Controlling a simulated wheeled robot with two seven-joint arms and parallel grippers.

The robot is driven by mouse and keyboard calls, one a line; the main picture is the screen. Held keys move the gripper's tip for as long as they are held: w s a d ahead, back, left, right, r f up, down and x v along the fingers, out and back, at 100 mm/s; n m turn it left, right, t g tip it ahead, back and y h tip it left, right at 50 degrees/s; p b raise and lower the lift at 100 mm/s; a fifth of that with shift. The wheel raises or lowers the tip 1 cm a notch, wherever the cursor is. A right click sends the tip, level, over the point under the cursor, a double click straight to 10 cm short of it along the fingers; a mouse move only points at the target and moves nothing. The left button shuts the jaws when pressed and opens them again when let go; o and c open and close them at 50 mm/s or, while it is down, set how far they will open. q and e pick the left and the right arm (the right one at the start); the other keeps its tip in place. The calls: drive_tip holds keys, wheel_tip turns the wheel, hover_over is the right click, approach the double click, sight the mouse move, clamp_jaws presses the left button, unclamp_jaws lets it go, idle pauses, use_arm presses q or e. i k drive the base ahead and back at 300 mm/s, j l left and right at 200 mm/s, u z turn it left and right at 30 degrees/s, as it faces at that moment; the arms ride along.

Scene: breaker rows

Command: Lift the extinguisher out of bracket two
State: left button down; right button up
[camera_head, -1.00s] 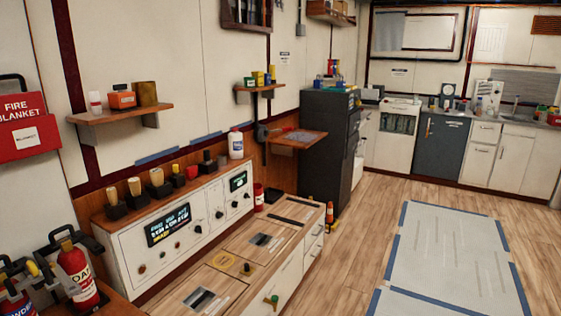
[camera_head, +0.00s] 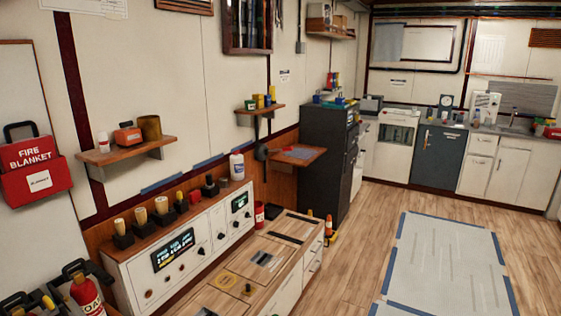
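Two red fire extinguishers stand at the lower left, partly cut off by the frame edge. The nearer-to-centre extinguisher (camera_head: 87,294) has a pale label and a black bracket or handle arching over its top. The other extinguisher at the corner shows mostly its black and yellow top parts (camera_head: 40,300). I cannot read bracket numbers, so I cannot tell which one is bracket two. Neither of my grippers is in view.
A red fire blanket box (camera_head: 36,170) hangs on the left wall. A white control panel (camera_head: 180,250) with knobs and displays runs along the wall. A dark cabinet (camera_head: 326,150) stands beyond. Wooden floor (camera_head: 362,240) and a taped grey mat (camera_head: 450,262) lie open at right.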

sight(83, 289)
drive_tip(key=u, duration=1.45)
drive_tip(key=i+l+z, duration=0.25)
drive_tip(key=i+l, duration=0.35)
drive_tip(key=l, duration=0.05)
